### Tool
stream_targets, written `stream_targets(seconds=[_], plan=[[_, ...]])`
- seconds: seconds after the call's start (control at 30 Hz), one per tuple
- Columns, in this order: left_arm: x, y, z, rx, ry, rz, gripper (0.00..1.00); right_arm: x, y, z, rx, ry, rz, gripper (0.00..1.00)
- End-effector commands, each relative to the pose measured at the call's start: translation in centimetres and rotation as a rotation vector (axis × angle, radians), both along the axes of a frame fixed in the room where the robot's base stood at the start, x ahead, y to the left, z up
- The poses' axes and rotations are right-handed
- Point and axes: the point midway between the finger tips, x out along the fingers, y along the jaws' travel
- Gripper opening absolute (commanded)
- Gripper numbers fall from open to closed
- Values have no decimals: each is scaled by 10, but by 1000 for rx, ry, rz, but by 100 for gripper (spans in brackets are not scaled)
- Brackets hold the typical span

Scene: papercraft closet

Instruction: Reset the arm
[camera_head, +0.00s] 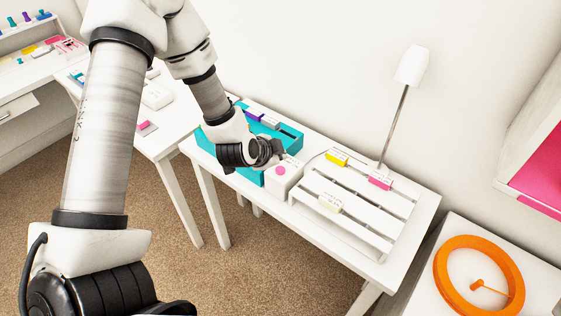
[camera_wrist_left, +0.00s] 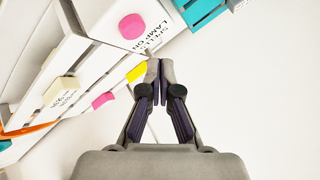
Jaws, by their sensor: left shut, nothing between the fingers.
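My left arm comes in from the left in the head view and reaches over the white table (camera_head: 318,236). My left gripper (camera_head: 282,156) is above the table, near the teal box (camera_head: 290,131) and the white block with a pink button (camera_head: 283,179). In the left wrist view the left gripper's fingertips (camera_wrist_left: 159,66) are together with nothing between them. The pink button (camera_wrist_left: 132,26) shows beyond them at the upper left, on a white surface lettered "LAMP ON". My right gripper is in neither view.
A slatted white rack (camera_head: 352,212) holds yellow (camera_head: 337,157), pink (camera_head: 380,181) and cream (camera_head: 330,203) blocks. A white lamp (camera_head: 412,66) stands behind it. An orange ring (camera_head: 446,288) lies on a white surface at right. Another white table (camera_head: 170,133) stands left.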

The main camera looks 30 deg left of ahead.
Motion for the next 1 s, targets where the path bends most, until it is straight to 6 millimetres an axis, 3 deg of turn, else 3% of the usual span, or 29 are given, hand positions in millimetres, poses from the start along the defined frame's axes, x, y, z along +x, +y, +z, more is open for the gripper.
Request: stream_targets(seconds=[0.03, 0.2, 0.77, 0.87, 0.97, 1.0], plan=[[0, 0, 13, 0, 0, 0, 0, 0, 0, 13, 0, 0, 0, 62], [0, 0, 31, 0, 0, 0, 0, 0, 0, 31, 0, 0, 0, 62], [-1, -1, 27, -3, 5, 2, 0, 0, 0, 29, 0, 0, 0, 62], [-15, -9, 4, -41, 60, 31, 0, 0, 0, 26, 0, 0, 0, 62], [-52, -26, -44, -129, 190, 118, 0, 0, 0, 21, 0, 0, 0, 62], [-74, -35, -68, -170, 261, 172, 0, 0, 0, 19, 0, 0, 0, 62]])
